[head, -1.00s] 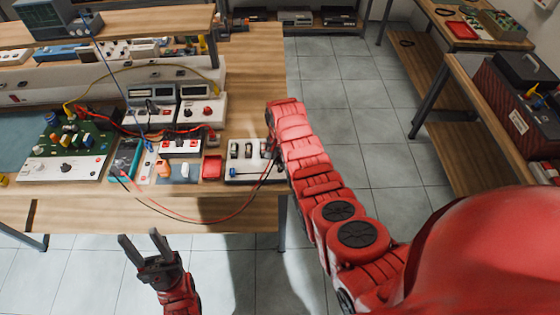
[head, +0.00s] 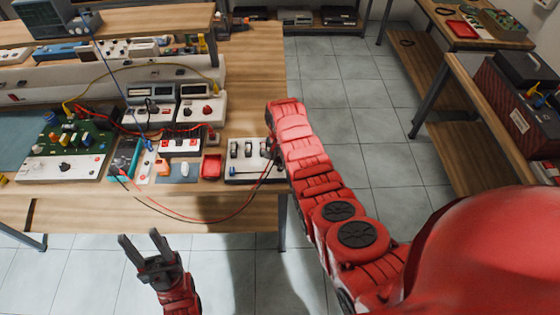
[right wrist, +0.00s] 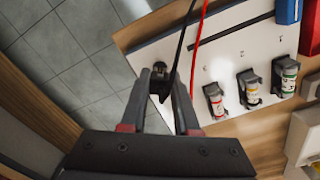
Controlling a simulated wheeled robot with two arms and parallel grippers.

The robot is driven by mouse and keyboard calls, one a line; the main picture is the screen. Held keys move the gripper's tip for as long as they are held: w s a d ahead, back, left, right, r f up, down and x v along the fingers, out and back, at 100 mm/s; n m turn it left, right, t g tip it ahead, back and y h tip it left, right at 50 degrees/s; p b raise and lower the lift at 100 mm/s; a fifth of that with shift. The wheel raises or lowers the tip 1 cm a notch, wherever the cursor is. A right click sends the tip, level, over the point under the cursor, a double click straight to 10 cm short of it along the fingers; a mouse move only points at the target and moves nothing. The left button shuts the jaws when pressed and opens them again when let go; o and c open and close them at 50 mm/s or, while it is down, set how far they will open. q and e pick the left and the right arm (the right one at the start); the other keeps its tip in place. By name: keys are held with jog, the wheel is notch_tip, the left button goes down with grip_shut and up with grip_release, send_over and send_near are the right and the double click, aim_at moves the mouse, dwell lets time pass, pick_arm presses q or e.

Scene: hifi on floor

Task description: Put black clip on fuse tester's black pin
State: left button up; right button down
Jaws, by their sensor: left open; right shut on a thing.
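The fuse tester (head: 233,172), a white board with several upright fuses, stands at the table's right front edge. It also shows in the right wrist view (right wrist: 227,60). My right gripper (right wrist: 165,80) is shut on the black clip (right wrist: 159,82), beside the tester's edge, with floor visible below. A black lead (right wrist: 181,40) runs up from the clip. In the head view the right arm partly hides the clip and fingers. I cannot make out the black pin or whether the clip touches it. My left gripper (head: 140,241) is open and empty, in front of the table.
A red lead (right wrist: 199,40) runs beside the black one across the tester. A red tray (head: 211,167) and a white switch box (head: 181,146) stand to the tester's left. A green circuit board (head: 72,138) is further left. Open floor (head: 350,95) lies right of the table.

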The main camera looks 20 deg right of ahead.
jog(key=shift+f+b, duration=0.4)
jog(key=shift+f, duration=0.1)
dwell(0.3)
jog(key=c, duration=0.6)
grip_release()
jog(key=shift+r+b, duration=0.35)
jog(key=shift+r, duration=0.5)
notch_tip(320, 180, up, 6)
jog(key=shift+w+r+b, duration=0.1)
jog(key=shift+r+b, duration=0.05)
jog(key=shift+b, duration=0.5)
jog(key=shift+r+p, duration=3.15)
jog(key=shift+r, duration=1.55)
